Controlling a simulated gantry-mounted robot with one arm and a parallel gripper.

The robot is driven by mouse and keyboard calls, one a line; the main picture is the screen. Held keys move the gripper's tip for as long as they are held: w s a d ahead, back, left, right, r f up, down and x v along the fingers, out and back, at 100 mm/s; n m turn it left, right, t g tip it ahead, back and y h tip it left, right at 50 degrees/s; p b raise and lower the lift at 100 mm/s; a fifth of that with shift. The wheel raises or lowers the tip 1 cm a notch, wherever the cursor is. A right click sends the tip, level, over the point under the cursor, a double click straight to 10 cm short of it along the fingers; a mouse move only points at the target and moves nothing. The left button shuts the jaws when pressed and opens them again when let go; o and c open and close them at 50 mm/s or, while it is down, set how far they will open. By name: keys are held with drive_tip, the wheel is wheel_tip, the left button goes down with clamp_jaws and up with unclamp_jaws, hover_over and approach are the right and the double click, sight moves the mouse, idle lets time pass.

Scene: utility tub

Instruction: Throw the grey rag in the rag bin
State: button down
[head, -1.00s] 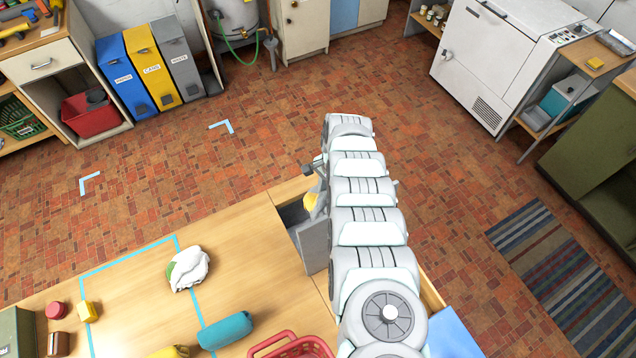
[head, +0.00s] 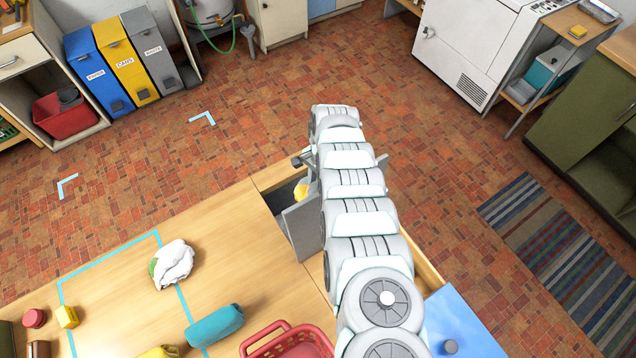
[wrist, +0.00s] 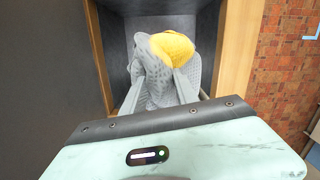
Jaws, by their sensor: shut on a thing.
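In the wrist view my gripper (wrist: 158,92) is shut on a crumpled grey, textured rag (wrist: 160,72). It holds the rag over the mouth of a dark bin (wrist: 117,58) set into the table top. A yellow cloth (wrist: 173,45) shows just beyond the rag, inside the opening; I cannot tell whether the two touch. In the head view the bin opening (head: 275,197) is at the table's far edge, and the yellow cloth (head: 301,190) shows in it. My arm hides the gripper and the rag there.
A grey panel (head: 303,228) stands up beside the opening. On the table lie a white-and-green cloth (head: 173,264), a teal roll (head: 215,324) and a red basket (head: 287,342). Blue, yellow and grey floor bins (head: 126,65) stand far off at the back left.

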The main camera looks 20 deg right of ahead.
drive_tip(key=c, duration=0.9)
unclamp_jaws()
drive_tip(key=shift+o, duration=0.2)
wheel_tip(320, 180, up, 11)
drive_tip(key=d, duration=0.1)
drive_tip(key=shift+w+b, duration=0.25)
drive_tip(key=shift+b, duration=0.05)
drive_tip(key=shift+d+f, duration=0.1)
drive_tip(key=shift+f, duration=0.05)
